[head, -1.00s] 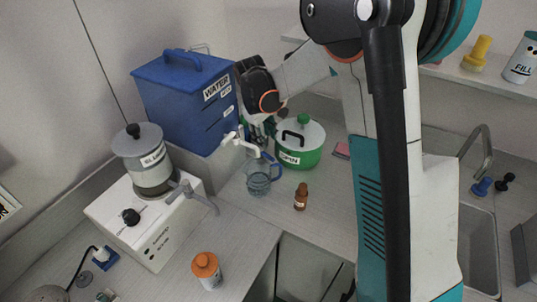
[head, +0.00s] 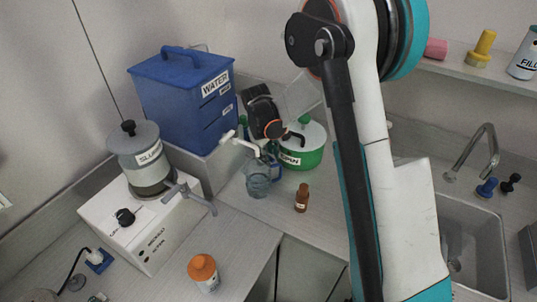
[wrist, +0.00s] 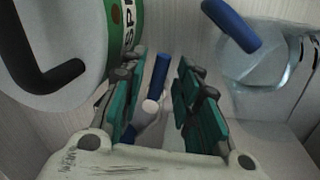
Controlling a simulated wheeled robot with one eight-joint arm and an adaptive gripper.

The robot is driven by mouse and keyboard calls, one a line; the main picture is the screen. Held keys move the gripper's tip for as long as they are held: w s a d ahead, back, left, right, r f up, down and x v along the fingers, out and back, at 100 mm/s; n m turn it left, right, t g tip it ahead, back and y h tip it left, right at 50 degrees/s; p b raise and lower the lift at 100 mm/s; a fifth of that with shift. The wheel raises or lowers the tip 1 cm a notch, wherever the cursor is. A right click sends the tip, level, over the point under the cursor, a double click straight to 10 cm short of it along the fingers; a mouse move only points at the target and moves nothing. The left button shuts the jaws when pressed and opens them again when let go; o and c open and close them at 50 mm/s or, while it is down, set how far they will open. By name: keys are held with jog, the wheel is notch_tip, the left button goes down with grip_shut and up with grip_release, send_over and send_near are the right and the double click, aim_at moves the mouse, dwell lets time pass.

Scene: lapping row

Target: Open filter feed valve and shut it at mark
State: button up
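The blue filter box labelled WATER (head: 180,108) stands on the left counter. Its white tap (head: 238,143) reaches over a clear bluish jug (head: 257,183); the jug's mark and water level cannot be made out. My gripper (wrist: 160,72) is open. Between its fingers in the wrist view is a blue bar (wrist: 161,75) with a white round end (wrist: 151,106), which looks like the tap's lever; contact is not visible. The jug (wrist: 270,75) with its blue handle is at the right there. In the head view my gripper's dark body (head: 264,112) is behind the tap, its fingertips mostly hidden.
A brown bottle (head: 301,199) is in front. A white SLURRY machine (head: 145,225) and an orange-capped bottle (head: 203,271) stand left; a sink (head: 470,245) is right.

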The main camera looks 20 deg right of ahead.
grip_shut()
jog(key=shift+a, duration=0.1)
jog(key=shift+s+a+m+g, duration=0.1)
jog(key=shift+a+m+g, duration=0.2)
jog(key=shift+m, duration=0.65)
jog(key=shift+a+m+g, duration=0.1)
jog(key=shift+a+m, duration=0.3)
jog(key=shift+m, duration=0.6)
jog(key=shift+s+a+m+g, duration=0.1)
jog(key=shift+a+m+g, duration=0.2)
jog(key=shift+m, duration=0.65)
jog(key=shift+a, duration=0.1)
jog(key=shift+o, duration=1.7)
grip_release()
jog(key=shift+r, duration=0.1)
